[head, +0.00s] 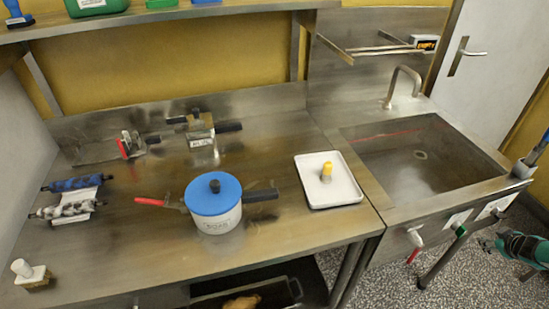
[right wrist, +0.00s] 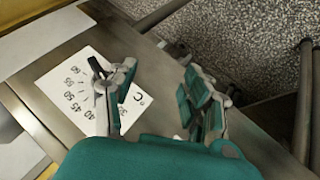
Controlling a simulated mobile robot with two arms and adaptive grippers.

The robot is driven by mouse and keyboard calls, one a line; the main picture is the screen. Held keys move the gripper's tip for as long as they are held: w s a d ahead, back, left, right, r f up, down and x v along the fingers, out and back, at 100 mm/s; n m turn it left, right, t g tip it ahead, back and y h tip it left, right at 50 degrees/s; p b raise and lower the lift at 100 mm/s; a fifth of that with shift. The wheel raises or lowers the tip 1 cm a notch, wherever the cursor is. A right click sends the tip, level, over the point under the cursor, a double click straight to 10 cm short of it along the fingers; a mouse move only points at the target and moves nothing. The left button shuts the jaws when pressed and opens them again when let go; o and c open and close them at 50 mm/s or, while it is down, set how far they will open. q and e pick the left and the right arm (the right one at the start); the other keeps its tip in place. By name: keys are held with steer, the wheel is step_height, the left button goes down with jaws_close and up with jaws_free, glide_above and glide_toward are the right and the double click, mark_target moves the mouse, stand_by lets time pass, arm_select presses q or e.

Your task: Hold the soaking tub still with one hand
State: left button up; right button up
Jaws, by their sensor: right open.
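The soaking tub (head: 222,222) is a round white tub with lettering on its front, standing upright on the steel bench in the head view. A blue lid (head: 213,195) with a black knob covers it, so its inside is hidden. My right gripper (head: 490,245) is at the far right of the head view, in front of the sink and well away from the tub. In the right wrist view my right gripper (right wrist: 152,95) has its fingers apart with nothing between them. My left gripper is not in view.
A red-handled tool (head: 150,201) lies left of the tub and a black bar (head: 261,195) sticks out at its right. A white tray (head: 343,190) holds a yellow-topped item. The sink (head: 420,160) lies right. A dial card (right wrist: 85,90) sits below my right gripper.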

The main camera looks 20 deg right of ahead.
steer(key=w+d+r+m+t+h, duration=0.1)
steer(key=d+r, duration=0.3)
steer(key=r, duration=0.3)
steer(key=d+r+m+h, duration=0.1)
steer(key=d+r, duration=0.3)
steer(key=r, duration=0.4)
steer(key=w+a+r+n+t+y, duration=0.2)
steer(key=w+a+r+n+t, duration=0.15)
steer(key=w+r, duration=0.5)
steer(key=w+a+r+n+t+y, duration=0.1)
steer(key=w+a+r+n+t, duration=0.15)
steer(key=w+a+r, duration=0.4)
steer(key=w+a+f+n+t+y, duration=0.1)
steer(key=w+a+n+y, duration=0.35)
steer(key=a, duration=0.45)
steer(key=w+a+n+y, duration=0.4)
steer(key=w+a+n, duration=0.15)
steer(key=a, duration=0.25)
steer(key=m+g+h, duration=0.4)
steer(key=m+g, duration=1.1)
steer(key=m, duration=1.9)
glide_toward(274, 190)
steer(key=shift+s+a, duration=0.15)
step_height(274, 190, down, 12)
steer(key=shift+r, duration=0.2)
